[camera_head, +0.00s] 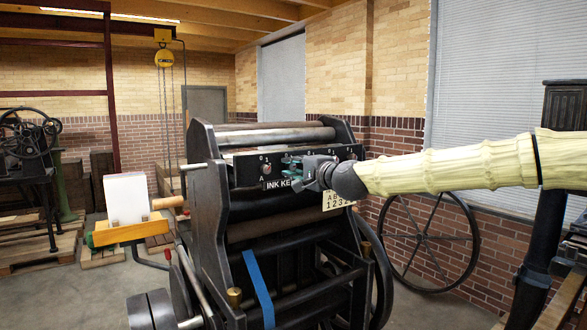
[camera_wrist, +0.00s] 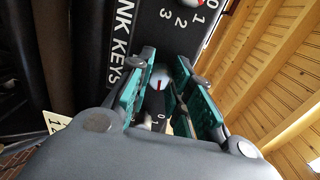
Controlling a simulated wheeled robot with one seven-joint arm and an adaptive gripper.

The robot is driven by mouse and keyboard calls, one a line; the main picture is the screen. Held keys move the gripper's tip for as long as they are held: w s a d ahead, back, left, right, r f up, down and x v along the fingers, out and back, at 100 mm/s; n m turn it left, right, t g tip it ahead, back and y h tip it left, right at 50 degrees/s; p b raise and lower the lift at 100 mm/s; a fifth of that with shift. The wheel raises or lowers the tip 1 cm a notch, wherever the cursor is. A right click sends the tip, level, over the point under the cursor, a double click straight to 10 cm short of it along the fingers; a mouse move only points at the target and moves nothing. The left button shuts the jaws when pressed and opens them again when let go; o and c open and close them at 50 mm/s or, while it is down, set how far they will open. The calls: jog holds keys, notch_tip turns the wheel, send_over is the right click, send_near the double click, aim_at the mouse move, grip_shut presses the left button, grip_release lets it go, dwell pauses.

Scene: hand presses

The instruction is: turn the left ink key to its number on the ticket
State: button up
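The black ink key panel (camera_head: 236,170) is on the press front, labelled INK KEYS. The left ink key (camera_head: 265,168) sits at its left end above the letter A; its pointer is too small to read. In the wrist view the left key (camera_wrist: 193,3) is cut off at the top edge, beside 0, 1, 2, 3. My gripper (camera_head: 300,170) is right of it, at the middle key (camera_wrist: 159,80), which has a red mark and shows between the green-padded fingers (camera_wrist: 166,90). The fingers look open; contact is unclear. The ticket (camera_head: 338,199) hangs below, with letters above digits, partly legible.
A right ink key (camera_head: 350,157) is past my gripper. The press's black side frame (camera_head: 211,215) and a large spoked wheel (camera_head: 430,238) flank the area. A wooden stand with white paper (camera_head: 126,198) is at left. Free air lies in front of the panel.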

jog(key=o, duration=0.4)
jog(key=shift+d, duration=0.1)
jog(key=v, duration=1.2)
jog(key=shift+f, duration=0.15)
